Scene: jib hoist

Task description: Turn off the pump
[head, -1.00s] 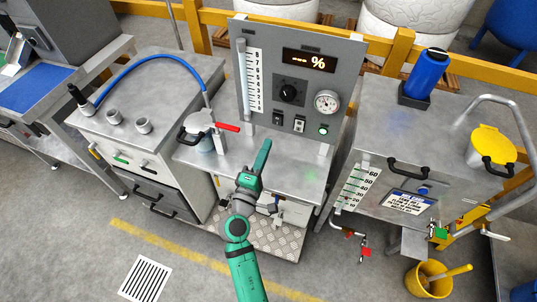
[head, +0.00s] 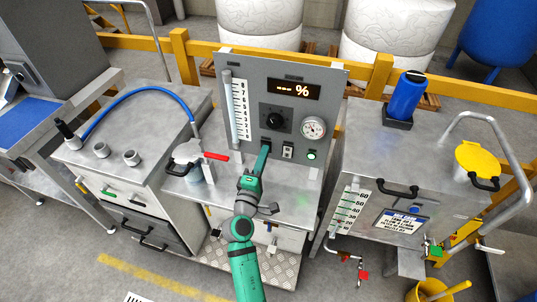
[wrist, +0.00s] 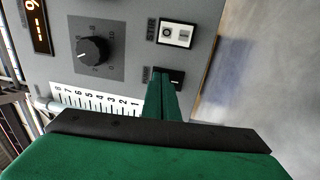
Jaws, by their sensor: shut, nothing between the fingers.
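The upright grey control panel (head: 232,66) carries two rocker switches low down.
A black knob (head: 274,121), a round gauge (head: 312,128), a display (head: 294,89) and a lit green lamp (head: 311,155) are on the panel. A steel tank (head: 352,150) stands to the right.

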